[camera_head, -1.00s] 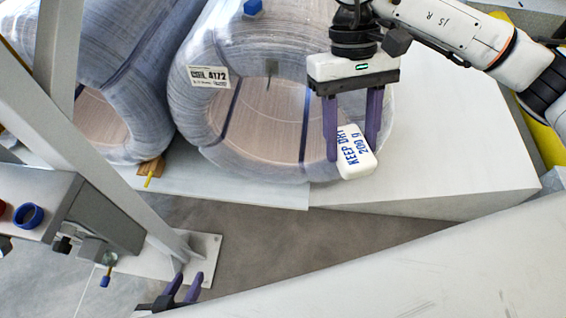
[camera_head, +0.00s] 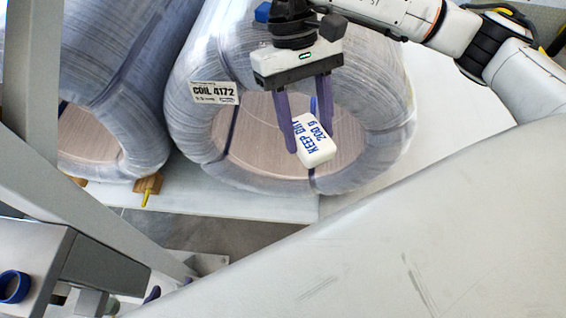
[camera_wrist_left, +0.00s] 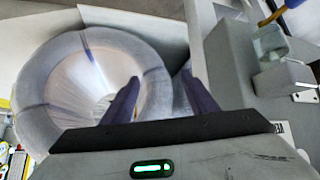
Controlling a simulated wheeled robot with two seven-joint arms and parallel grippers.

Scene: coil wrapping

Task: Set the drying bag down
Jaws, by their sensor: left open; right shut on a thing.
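The white drying bag (camera_head: 315,148), with blue "KEEP DRY 200 g" lettering, is held tilted between the purple fingers of my right gripper (camera_head: 304,122). It appears in front of the opening of the wrapped coil labelled "COIL 4172" (camera_head: 190,120), towards the opening's lower right. I cannot tell whether it touches the coil. My left gripper is open and empty in the left wrist view (camera_wrist_left: 158,82), with a wrapped coil beyond it.
A second wrapped coil (camera_head: 110,70) stands close on the left. Both rest on a pale platform (camera_head: 215,196), with an orange-brown wedge (camera_head: 149,183) by their edge. A grey frame with a metal box (camera_head: 90,265) fills the lower left. The platform right of the coil is bare.

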